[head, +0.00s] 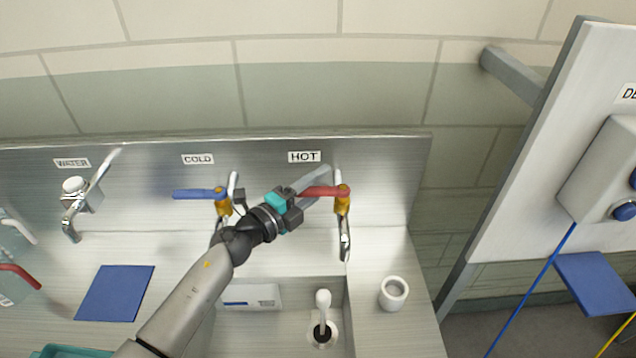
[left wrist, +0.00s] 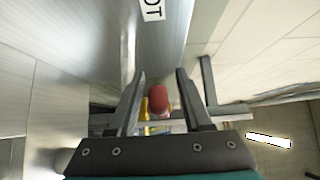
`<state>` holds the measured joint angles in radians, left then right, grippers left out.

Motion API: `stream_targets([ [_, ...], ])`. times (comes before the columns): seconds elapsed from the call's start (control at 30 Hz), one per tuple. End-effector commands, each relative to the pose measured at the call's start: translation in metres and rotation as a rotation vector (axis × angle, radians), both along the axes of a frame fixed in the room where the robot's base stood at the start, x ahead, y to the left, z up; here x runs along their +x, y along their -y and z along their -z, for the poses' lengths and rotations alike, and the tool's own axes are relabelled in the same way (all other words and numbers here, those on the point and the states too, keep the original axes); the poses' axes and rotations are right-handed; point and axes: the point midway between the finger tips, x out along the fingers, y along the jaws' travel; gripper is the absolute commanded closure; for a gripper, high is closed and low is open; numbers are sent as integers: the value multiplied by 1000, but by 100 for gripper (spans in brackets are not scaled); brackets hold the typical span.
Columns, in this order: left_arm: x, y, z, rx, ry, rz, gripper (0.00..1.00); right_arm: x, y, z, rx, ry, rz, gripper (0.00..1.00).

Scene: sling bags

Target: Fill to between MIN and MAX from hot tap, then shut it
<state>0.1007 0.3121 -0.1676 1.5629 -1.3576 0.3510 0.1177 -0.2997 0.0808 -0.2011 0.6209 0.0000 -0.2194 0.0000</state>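The hot tap has a red lever (head: 325,191) on a brass body (head: 342,205), beneath the HOT sign (head: 304,157); its chrome spout (head: 345,245) points down at the sink's back edge. My left gripper (head: 322,182) is at the lever's free end. In the left wrist view, the rounded red lever end (left wrist: 160,99) shows between the two fingers (left wrist: 160,90), with gaps at both sides, so the gripper is open. I cannot make out running water. MIN and MAX marks are not readable on anything here. My right gripper is out of view.
The sink (head: 280,325) holds a white box-like item (head: 250,297) with a blue strip and a white upright piece (head: 323,300) by the drain. A white cup-like ring (head: 393,293) stands right. The cold tap's blue lever (head: 197,194) is left of my gripper.

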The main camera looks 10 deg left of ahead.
Motion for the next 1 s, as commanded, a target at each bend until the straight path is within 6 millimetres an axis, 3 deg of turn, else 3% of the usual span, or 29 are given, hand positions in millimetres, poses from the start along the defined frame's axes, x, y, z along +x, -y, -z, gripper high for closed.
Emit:
stream_targets([
  [0.03, 0, 0, 0, 0, 0, 0, 57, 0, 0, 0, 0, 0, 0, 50],
  [0.43, 0, 0, 0, 0, 0, -1, 100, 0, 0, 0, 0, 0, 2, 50],
  [1.0, 0, -1, 0, 0, 0, -1, 100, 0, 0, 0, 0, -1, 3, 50],
])
